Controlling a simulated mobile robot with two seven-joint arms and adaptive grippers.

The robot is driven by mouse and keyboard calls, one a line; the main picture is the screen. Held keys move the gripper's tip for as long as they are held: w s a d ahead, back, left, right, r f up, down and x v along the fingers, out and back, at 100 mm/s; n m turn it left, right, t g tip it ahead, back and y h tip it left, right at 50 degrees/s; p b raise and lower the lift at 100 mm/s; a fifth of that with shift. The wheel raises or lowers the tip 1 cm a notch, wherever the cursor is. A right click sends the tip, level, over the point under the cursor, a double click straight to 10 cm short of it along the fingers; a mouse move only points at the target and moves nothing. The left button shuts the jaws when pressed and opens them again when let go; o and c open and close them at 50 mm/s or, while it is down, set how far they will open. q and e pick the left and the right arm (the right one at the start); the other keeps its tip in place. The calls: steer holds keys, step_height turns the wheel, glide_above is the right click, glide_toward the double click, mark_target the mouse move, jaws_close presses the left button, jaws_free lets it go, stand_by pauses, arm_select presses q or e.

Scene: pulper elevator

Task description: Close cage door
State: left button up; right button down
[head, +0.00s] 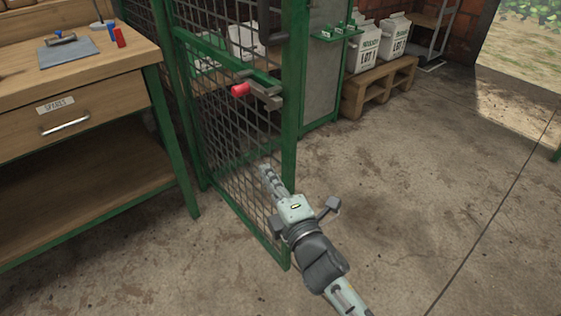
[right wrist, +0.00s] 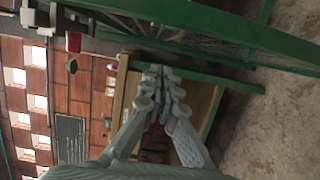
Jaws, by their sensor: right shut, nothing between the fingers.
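The cage door (head: 246,160) is a green frame with wire mesh. It appears to stand swung out, with its free edge nearest me. A red-tipped latch handle (head: 240,90) sits on a grey latch at mid height, and the red part also shows in the right wrist view (right wrist: 73,42). My right gripper (head: 266,170) is shut and empty, low at the door's free edge, its fingers in front of the mesh. I cannot tell whether they touch it. In the right wrist view the fingers (right wrist: 160,76) are together below the green frame. My left gripper is not in view.
A wooden workbench (head: 100,50) with a drawer and green legs stands close on the left. Beyond the door are a grey cabinet panel (head: 322,75) and a pallet (head: 380,85) with white sacks (head: 394,36). The concrete floor on the right is clear.

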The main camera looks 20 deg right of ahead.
mark_target(281, 164)
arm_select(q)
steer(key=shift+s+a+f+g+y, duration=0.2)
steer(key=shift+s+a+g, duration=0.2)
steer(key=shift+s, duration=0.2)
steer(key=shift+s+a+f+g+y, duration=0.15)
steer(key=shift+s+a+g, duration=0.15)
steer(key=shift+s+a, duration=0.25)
arm_select(e)
steer(key=shift+w+d, duration=0.65)
steer(key=shift+d, duration=0.3)
steer(key=shift+w+d, duration=0.6)
steer(key=shift+d, duration=0.3)
